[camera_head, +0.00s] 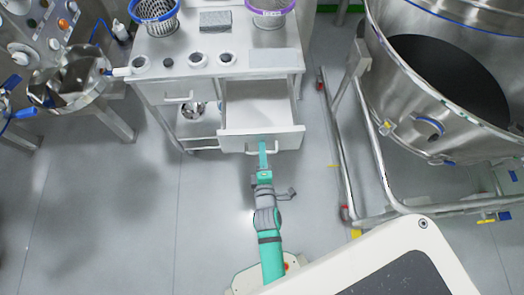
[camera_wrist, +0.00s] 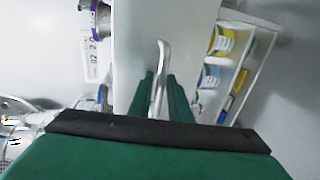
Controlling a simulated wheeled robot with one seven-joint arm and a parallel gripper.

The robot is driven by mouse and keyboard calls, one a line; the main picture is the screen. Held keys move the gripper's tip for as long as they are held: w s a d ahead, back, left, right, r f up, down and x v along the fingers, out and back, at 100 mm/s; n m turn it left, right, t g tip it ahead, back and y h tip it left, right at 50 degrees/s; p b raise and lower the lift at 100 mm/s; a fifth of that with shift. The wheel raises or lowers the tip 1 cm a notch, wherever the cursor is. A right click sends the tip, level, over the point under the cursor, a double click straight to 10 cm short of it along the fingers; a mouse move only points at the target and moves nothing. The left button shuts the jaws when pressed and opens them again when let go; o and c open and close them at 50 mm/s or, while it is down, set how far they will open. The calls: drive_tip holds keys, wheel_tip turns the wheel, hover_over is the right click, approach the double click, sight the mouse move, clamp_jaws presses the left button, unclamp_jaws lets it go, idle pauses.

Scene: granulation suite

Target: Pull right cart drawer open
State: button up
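The right cart drawer (camera_head: 285,140) stands well out from the white cart (camera_head: 290,62), and its empty inside shows from above. Its bar handle (camera_head: 250,152) is on the front panel. My gripper (camera_head: 262,147) is at this handle, with my arm reaching up from the bottom of the picture. In the wrist view, the metal handle (camera_wrist: 162,60) runs between the two green fingers of my gripper (camera_wrist: 162,90), which are close on both sides of it. The fingers look shut on the handle; the exact contact is partly hidden.
The left drawer (camera_head: 160,95) is shut. On the cart top stand a blue-rimmed basket (camera_head: 155,15), a purple-rimmed basket (camera_head: 270,15) and small round containers (camera_head: 197,59). A large steel vessel (camera_head: 450,110) on a wheeled frame (camera_head: 345,170) stands right.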

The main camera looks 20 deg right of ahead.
drive_tip(key=shift+s, duration=0.1)
drive_tip(key=v, duration=1)
drive_tip(key=shift+s, duration=0.3)
drive_tip(key=shift+a+r, duration=0.1)
drive_tip(key=shift+a, duration=0.05)
drive_tip(key=s+a+r+m+y, duration=0.5)
drive_tip(key=s+a+r+m, duration=0.5)
drive_tip(key=s+a+m, duration=0.2)
drive_tip(key=shift+s+a+r+m+t+y, duration=0.3)
drive_tip(key=shift+s+a+r+m+t, duration=0.1)
drive_tip(key=shift+s+m, duration=0.65)
idle(1.4)
